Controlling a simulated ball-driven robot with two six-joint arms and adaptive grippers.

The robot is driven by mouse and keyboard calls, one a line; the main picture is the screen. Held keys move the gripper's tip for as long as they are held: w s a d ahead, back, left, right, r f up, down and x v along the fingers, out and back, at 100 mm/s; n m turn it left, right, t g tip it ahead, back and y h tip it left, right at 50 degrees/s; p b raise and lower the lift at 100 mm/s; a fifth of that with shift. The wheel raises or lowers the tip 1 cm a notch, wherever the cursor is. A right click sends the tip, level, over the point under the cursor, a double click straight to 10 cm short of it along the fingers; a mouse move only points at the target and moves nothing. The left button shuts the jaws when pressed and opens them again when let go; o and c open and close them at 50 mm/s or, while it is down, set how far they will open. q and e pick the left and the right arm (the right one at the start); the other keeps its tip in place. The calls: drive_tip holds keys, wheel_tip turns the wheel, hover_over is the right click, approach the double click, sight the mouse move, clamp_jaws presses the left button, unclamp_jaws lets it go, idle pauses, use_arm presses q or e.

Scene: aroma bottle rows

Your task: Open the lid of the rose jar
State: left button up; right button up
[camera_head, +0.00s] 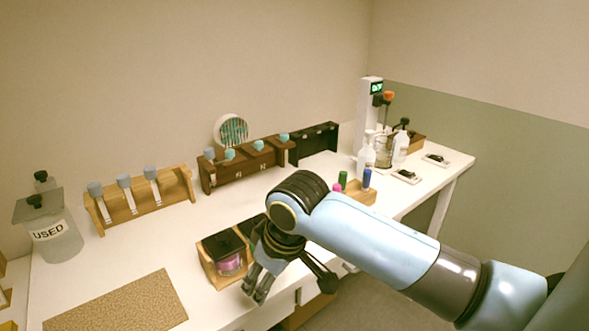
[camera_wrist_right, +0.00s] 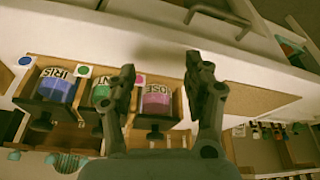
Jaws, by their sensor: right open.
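The rose jar (camera_head: 229,263) is a pink jar with a dark lid (camera_head: 223,243) at the left end of a wooden holder (camera_head: 208,267) near the table's front edge. In the right wrist view the rose jar (camera_wrist_right: 156,101) appears upside down, its label partly readable, with its dark lid below it. The lid looks closed. My right gripper (camera_head: 290,285) is open and empty, just right of the rose jar in the head view. In the wrist view its fingers (camera_wrist_right: 163,72) appear either side of the rose jar; contact cannot be told. My left gripper is not in view.
Mint (camera_wrist_right: 101,96) and iris (camera_wrist_right: 57,87) jars share the holder; my arm mostly hides them in the head view. Bottle racks (camera_head: 140,200) stand behind. A jar marked USED (camera_head: 55,238) and a cork mat (camera_head: 120,304) are at left. Bare table lies between.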

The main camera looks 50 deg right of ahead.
drive_tip(key=s+f+b, duration=0.2)
drive_tip(key=f+b, duration=0.1)
drive_tip(key=f, duration=0.6)
drive_tip(key=s+d+f+b, duration=0.1)
drive_tip(key=s+f+b, duration=0.2)
drive_tip(key=f, duration=0.6)
drive_tip(key=shift+s+f+m+g+h, duration=0.3)
drive_tip(key=shift+f, duration=0.05)
